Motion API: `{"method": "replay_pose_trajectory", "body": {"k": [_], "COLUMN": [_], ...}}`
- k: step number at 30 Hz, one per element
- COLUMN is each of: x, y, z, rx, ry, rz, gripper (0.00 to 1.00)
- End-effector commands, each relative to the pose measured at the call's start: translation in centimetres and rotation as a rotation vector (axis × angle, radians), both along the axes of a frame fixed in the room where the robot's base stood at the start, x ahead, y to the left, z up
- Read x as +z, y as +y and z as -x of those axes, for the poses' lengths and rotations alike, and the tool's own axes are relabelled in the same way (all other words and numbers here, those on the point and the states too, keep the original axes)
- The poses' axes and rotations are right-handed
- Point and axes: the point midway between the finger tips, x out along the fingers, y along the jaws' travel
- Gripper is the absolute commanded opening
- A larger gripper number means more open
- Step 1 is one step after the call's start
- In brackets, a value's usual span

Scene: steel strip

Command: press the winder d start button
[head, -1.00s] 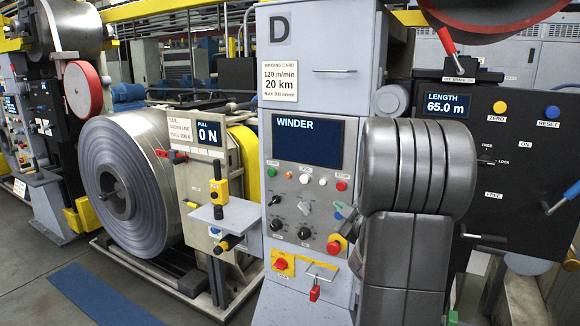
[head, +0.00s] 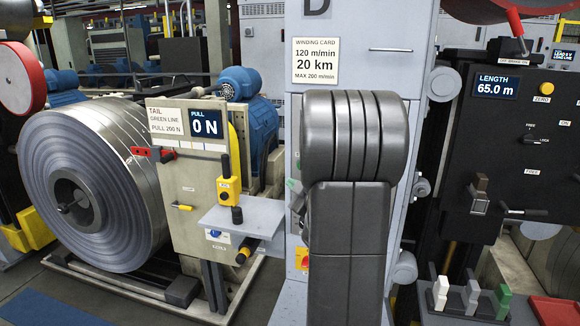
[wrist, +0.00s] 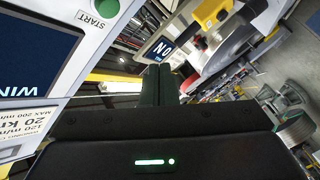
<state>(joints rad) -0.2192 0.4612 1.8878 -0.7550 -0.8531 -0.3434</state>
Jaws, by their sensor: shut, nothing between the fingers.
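The winder D cabinet (head: 305,115) stands at the middle of the head view, with my arm across most of its control panel. A small green part at the panel's left edge (head: 290,183) looks like the start button. In the wrist view the green button (wrist: 107,8), labelled START, is cut by the top edge, left of my fingers. The winder's dark screen (wrist: 28,48) shows below and left of it. My gripper (wrist: 159,72) is shut and empty, its fingertips apart from the button. In the head view my gripper is hidden behind my arm.
A steel coil (head: 95,185) and a tail stand with a 0 N display (head: 206,124) and a projecting grey shelf (head: 240,218) are on the left. A dark length panel (head: 510,150) is on the right. White, grey and green blocks (head: 470,297) are at lower right.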

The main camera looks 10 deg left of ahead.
Motion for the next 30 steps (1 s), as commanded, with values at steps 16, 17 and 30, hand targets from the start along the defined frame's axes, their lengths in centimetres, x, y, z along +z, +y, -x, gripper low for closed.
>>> {"method": "replay_pose_trajectory", "body": {"k": [16, 17, 30], "x": [0.2, 0.2, 0.0], "y": [0.0, -0.1, -0.3], "z": [-1.1, -1.5, -7.3], "rx": [-0.001, -0.001, -0.001], "ry": [0.001, 0.001, 0.0], "rz": [0.0, 0.0, 0.0], "gripper": [0.0, 0.0, 0.0]}}
